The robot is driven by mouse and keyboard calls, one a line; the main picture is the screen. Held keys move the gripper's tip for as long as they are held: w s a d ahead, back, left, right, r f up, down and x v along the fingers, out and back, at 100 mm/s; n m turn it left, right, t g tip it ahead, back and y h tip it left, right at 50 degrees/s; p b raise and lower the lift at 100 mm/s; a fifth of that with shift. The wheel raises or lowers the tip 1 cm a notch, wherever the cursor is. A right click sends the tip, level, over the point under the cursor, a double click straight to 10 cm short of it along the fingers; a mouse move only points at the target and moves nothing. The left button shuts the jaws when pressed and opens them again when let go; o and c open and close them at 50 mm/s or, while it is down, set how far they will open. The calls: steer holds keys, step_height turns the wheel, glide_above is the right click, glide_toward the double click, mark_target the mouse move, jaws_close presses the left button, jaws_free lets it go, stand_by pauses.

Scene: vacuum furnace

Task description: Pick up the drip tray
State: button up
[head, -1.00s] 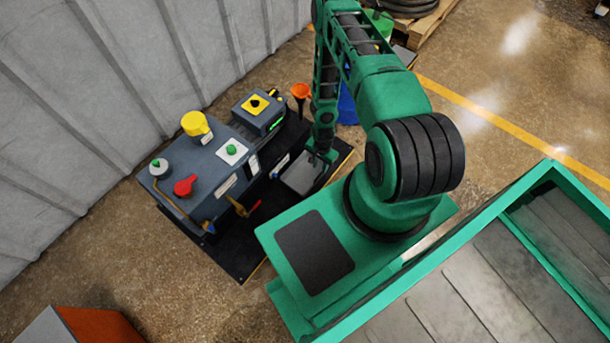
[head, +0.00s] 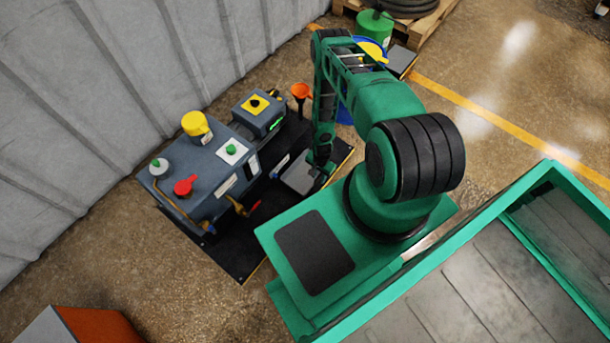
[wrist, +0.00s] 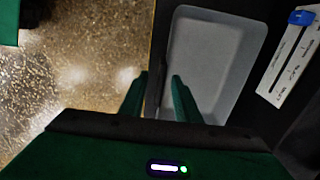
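The drip tray is a shallow grey rectangular tray (wrist: 215,60) on the black base plate, beside the pump unit. It also shows in the head view (head: 297,181), partly hidden by my gripper (head: 319,172). In the wrist view my gripper (wrist: 160,76) has its two green fingers apart, astride the tray's left wall. The right finger overlaps the tray's inside and the left finger is outside it, near the plate's edge. Whether either finger touches the wall cannot be told. The tray looks empty and flat.
The grey pump unit (head: 215,165) with yellow, red and green caps stands left of the tray. A label with a blue part (wrist: 300,18) is right of the tray. The corrugated wall (head: 110,90) is at the left.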

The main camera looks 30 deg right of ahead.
steer(key=shift+f, duration=0.1)
jaws_close()
stand_by(1.4)
